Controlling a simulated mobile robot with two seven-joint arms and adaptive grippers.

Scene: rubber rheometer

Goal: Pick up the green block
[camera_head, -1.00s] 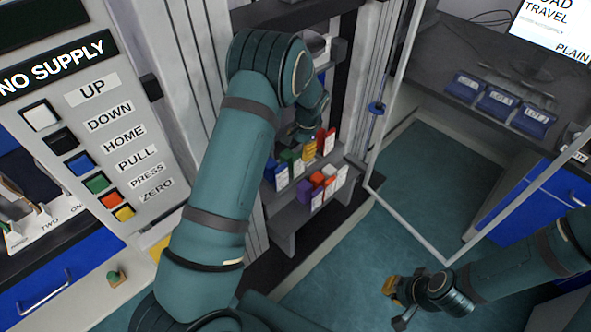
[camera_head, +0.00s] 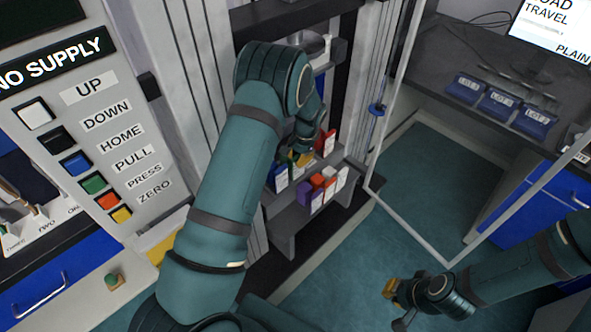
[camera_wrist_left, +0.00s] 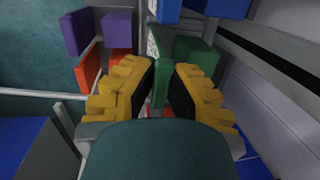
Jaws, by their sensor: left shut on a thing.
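The green block (camera_wrist_left: 161,82) shows in the left wrist view as an upright green plate with a thicker green part (camera_wrist_left: 195,50) behind it. My left gripper (camera_wrist_left: 160,90) has its yellow fingers on both sides of the plate, shut on it. In the head view the left gripper (camera_head: 302,158) is over the shelf among the coloured blocks, and the green block is mostly hidden by it and the wrist. My right gripper (camera_head: 392,290) is low at the right, above the floor, away from the blocks; its finger opening is too small to tell.
Blue (camera_head: 280,178), red (camera_head: 328,143), purple (camera_head: 316,198) and other labelled blocks stand close around the left gripper on the stepped shelf (camera_head: 283,222). A clear-panel frame (camera_head: 408,228) stands to the right. The button panel (camera_head: 90,120) is at the left.

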